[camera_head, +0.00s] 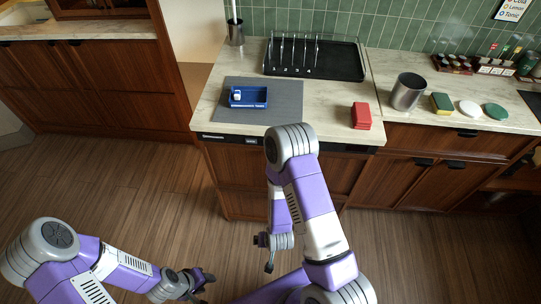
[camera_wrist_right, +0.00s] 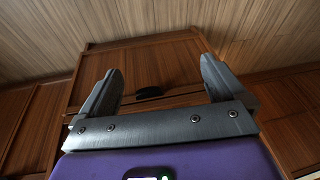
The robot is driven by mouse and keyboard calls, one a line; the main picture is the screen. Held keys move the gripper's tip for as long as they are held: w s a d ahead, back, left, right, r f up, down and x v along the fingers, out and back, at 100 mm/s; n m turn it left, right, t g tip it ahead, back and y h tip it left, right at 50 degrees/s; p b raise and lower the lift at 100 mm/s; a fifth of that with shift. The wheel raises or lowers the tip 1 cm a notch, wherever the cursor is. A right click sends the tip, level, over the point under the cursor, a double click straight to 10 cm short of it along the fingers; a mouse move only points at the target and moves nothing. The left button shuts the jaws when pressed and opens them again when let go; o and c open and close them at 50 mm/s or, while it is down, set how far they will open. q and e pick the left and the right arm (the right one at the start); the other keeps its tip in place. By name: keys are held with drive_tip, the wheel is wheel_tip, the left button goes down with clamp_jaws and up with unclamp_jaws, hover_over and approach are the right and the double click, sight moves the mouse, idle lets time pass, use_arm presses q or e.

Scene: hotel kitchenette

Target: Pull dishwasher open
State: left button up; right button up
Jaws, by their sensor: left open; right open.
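The dishwasher (camera_head: 236,170) is under the middle counter, with a wood front and a black control strip (camera_head: 225,138) along its top edge. Its front looks shut, and my right arm hides its middle. My right gripper (camera_head: 266,254) hangs low in front of it, apart from it. In the right wrist view the right gripper (camera_wrist_right: 158,80) is open and empty. A small black handle (camera_wrist_right: 149,93) on a wood panel shows beyond and between its fingers; I cannot tell whether it is the dishwasher's. My left gripper (camera_head: 203,283) is open and empty near the bottom, over the floor.
The counter above holds a grey mat (camera_head: 284,112) with a blue tray (camera_head: 248,104), a black dish rack (camera_head: 342,64), a red block (camera_head: 361,116) and a metal cup (camera_head: 407,91). Wood cabinets (camera_head: 400,172) stand at right. The wood floor (camera_head: 120,180) at left is clear.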

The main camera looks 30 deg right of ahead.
drive_tip(key=w+d+r+m+t+h+b, duration=0.1)
drive_tip(key=w+d+r+t+h, duration=0.3)
drive_tip(key=d, duration=0.3)
drive_tip(key=w+d+r+t+h+b, duration=0.25)
drive_tip(key=w+r+t+h, duration=0.45)
drive_tip(key=r, duration=0.7)
drive_tip(key=w+d+y, duration=0.1)
drive_tip(key=w+d, duration=0.3)
drive_tip(key=w, duration=0.3)
drive_tip(key=shift+d+t, duration=0.25)
drive_tip(key=shift+t, duration=0.15)
drive_tip(key=shift+f, duration=0.1)
